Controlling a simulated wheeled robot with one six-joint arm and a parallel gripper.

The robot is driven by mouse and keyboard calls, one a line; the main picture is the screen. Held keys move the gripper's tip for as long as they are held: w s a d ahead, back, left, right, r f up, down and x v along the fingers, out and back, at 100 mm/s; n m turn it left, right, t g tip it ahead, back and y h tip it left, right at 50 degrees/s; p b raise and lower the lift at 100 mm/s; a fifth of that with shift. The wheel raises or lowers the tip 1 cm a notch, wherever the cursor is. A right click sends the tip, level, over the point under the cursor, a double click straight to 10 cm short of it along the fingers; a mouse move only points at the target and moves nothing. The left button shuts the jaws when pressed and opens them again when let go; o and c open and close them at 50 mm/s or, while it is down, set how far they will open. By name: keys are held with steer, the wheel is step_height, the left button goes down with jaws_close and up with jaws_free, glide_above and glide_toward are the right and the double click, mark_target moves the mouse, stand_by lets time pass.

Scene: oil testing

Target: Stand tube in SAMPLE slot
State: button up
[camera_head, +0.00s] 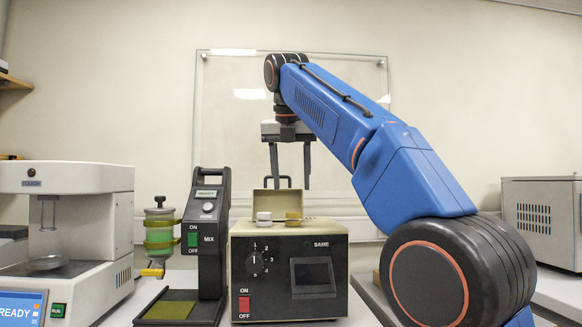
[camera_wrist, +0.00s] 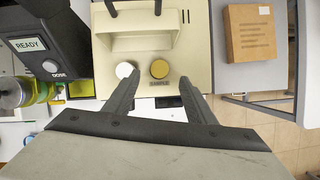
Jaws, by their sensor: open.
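A beige tester box (camera_head: 290,274) with a dark front stands in the middle of the head view; its top also shows in the wrist view (camera_wrist: 184,42). A white round cap (camera_head: 264,216) and a yellow round cap (camera_head: 293,214) stand on its top. In the wrist view the white cap (camera_wrist: 124,70) is left of the yellow cap (camera_wrist: 160,68), and a SAMPLE label sits just below the yellow one. I see no tube body below either cap. My gripper (camera_head: 290,188) is open, fingers pointing down, above the box. In the wrist view its fingertips (camera_wrist: 158,84) frame the yellow cap without touching it.
A raised lid with a handle (camera_wrist: 139,28) stands behind the caps. A cardboard box (camera_wrist: 249,32) lies at right.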

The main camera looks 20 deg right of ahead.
steer(key=shift+v, duration=1.6)
